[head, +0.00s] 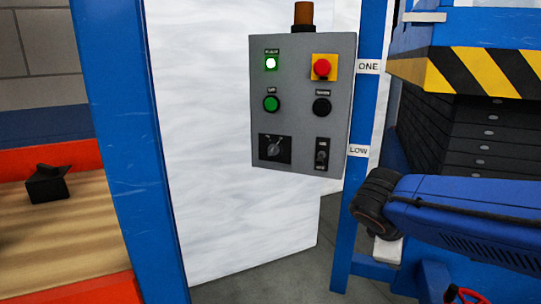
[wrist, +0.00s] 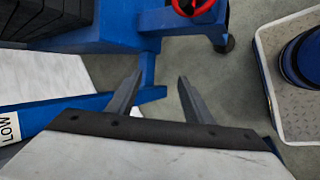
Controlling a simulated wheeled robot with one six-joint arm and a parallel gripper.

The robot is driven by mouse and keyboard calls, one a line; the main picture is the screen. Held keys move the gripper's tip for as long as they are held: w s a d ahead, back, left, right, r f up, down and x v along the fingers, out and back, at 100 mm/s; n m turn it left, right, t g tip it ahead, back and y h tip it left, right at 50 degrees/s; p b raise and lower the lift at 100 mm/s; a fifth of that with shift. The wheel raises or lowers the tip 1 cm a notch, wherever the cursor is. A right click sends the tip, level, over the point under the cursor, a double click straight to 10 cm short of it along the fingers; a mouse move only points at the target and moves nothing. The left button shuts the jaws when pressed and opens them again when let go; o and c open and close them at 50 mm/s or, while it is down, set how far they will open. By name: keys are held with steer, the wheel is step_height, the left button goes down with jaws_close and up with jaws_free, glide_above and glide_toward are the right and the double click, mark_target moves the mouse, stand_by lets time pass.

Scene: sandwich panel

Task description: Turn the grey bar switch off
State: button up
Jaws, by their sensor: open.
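The grey bar switch (head: 274,148) is a grey bar set at a slant on a black plate, at the lower left of the grey control panel (head: 298,130) in the head view. Its position markings are too small to read. My gripper (wrist: 158,78) shows in the wrist view with two grey fingers spread apart and nothing between them. It points down toward the floor, away from the panel face. The gripper is not visible in the head view, and the switch is not visible in the wrist view.
The panel also carries a red button (head: 321,67), a green button (head: 271,104), a black button (head: 322,106) and a toggle (head: 321,153). A blue post (head: 368,90) stands right of it. Stacked dark weights (head: 480,135) are farther right. A red handwheel (wrist: 193,5) shows in the wrist view.

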steer(key=w+a+r+n+t+h, duration=0.2)
steer(key=w+a+r+n+t, duration=0.15)
steer(key=w+a+n, duration=0.45)
steer(key=n+t+y, duration=0.3)
steer(key=n+t, duration=0.6)
steer(key=n, duration=0.3)
glide_toward(271, 153)
steer(key=x, duration=0.9)
steer(key=c, duration=1)
